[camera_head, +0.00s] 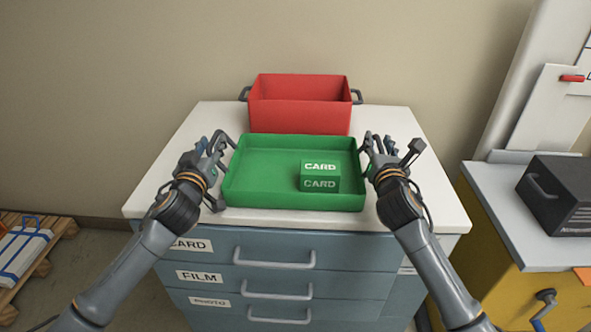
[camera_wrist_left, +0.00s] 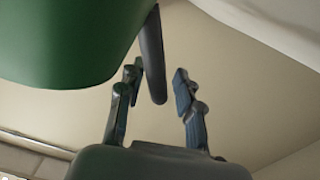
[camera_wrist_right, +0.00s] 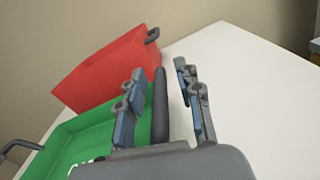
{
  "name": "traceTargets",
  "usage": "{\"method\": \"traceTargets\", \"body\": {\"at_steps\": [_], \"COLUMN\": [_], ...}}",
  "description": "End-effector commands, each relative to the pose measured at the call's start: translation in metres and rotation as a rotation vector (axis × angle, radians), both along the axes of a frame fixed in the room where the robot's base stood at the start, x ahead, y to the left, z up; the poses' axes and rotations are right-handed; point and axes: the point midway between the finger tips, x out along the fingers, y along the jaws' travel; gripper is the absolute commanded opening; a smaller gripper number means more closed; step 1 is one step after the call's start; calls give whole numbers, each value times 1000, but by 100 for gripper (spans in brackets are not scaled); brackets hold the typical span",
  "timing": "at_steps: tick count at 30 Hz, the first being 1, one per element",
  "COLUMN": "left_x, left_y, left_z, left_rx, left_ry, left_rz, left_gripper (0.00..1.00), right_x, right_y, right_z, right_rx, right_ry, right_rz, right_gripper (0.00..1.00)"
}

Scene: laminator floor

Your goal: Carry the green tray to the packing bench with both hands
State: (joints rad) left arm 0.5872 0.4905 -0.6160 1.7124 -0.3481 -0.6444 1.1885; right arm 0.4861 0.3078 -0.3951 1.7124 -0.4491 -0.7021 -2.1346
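The green tray (camera_head: 250,197) sits on the white top of a drawer cabinet, with a green box marked CARD (camera_head: 320,176) inside it at the right. My left gripper (camera_head: 216,145) is at the tray's left side. In the left wrist view its open fingers (camera_wrist_left: 156,82) stand on either side of the dark tray handle (camera_wrist_left: 152,55), with gaps showing. My right gripper (camera_head: 376,146) is at the tray's right side. In the right wrist view its open fingers (camera_wrist_right: 161,80) stand on either side of the other handle (camera_wrist_right: 160,108), which looks unclamped.
A red bin (camera_head: 300,110) with dark handles stands right behind the tray. The white cabinet top (camera_head: 425,190) is bare at both sides. A yellow cabinet with a grey top (camera_head: 500,205) and a black case (camera_head: 560,195) stands at right. A pallet (camera_head: 55,240) lies at left.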

Motion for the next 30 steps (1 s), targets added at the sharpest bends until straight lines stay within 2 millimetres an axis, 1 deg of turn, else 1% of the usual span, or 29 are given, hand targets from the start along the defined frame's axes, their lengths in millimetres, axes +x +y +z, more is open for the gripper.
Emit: {"method": "traceTargets", "body": {"at_steps": [1, 2, 3, 4, 14, 20, 26, 30], "left_x": [0, 0, 0, 0, 0, 0, 0, 0], "left_y": [0, 0, 0, 0, 1, 1, 1, 1], "left_z": [0, 0, 0, 0, 0, 4, 18, 32], "left_rx": [0, 0, 0, 0, 2, 3, 3, 3], "left_ry": [0, 0, 0, 0, 0, -3, -3, -4], "left_rz": [0, 0, 0, 0, 1, 1, 1, 1], "left_gripper": [19, 13, 5, 0, 0, 0, 0, 0], "right_x": [0, 0, 0, 0, 0, 0, 0, 0], "right_y": [0, 0, 0, 0, -1, -2, -3, -3], "right_z": [0, 0, 0, 0, 0, 4, 18, 32], "right_rx": [0, 0, 0, 0, -1, -1, -2, -2], "right_ry": [0, 0, 0, 0, 1, -2, -2, -3], "right_rz": [0, 0, 0, 0, -3, -4, -5, -6], "right_gripper": [19, 13, 5, 0, 0, 0, 0, 0]}}
